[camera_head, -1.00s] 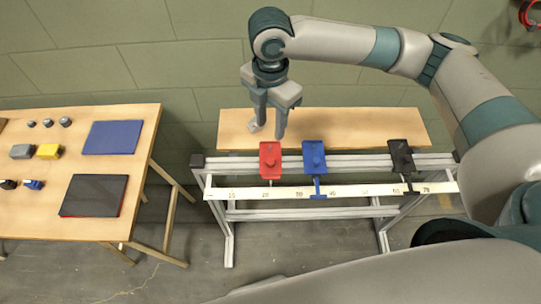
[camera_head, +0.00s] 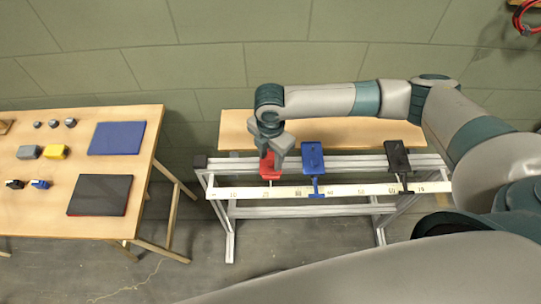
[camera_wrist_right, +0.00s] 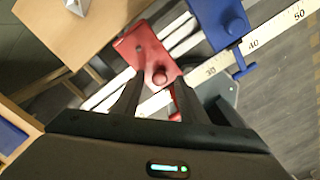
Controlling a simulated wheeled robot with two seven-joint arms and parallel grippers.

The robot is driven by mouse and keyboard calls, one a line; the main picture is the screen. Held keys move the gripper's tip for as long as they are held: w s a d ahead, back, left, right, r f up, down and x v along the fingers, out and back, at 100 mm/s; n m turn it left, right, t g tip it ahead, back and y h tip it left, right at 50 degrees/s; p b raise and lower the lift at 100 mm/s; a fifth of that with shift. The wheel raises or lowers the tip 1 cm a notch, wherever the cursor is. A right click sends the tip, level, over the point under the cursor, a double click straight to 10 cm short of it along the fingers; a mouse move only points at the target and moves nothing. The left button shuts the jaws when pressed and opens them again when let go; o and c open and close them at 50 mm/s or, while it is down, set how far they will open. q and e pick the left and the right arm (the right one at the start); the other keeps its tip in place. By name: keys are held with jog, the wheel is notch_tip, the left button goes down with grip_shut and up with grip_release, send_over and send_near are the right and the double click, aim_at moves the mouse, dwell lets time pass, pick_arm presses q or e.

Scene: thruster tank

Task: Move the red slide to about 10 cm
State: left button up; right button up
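The red slide (camera_head: 269,168) sits on the rail frame near the left end of the white scale (camera_head: 345,191), close to the 20 mark. In the wrist view the red slide (camera_wrist_right: 150,55) shows a round red knob on top. My right gripper (camera_head: 273,153) is over the red slide and hides part of it. In the wrist view its two dark fingers (camera_wrist_right: 157,97) are apart, one to each side of the knob's line; I cannot tell whether they touch it. My left gripper is not in view.
A blue slide (camera_head: 313,159) stands right of the red one near 40, and a black slide (camera_head: 397,159) is farther right. A wooden shelf (camera_head: 350,132) lies behind the rails. A table (camera_head: 60,206) with blocks and pads stands at the left.

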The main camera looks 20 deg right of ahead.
jog(key=shift+f, duration=0.3)
jog(key=shift+c, duration=0.4)
grip_shut()
jog(key=w+a, duration=0.3)
jog(key=a, duration=0.8)
jog(key=shift+w+a, duration=0.15)
jog(key=shift+o, duration=0.4)
grip_release()
jog(key=shift+r, duration=0.2)
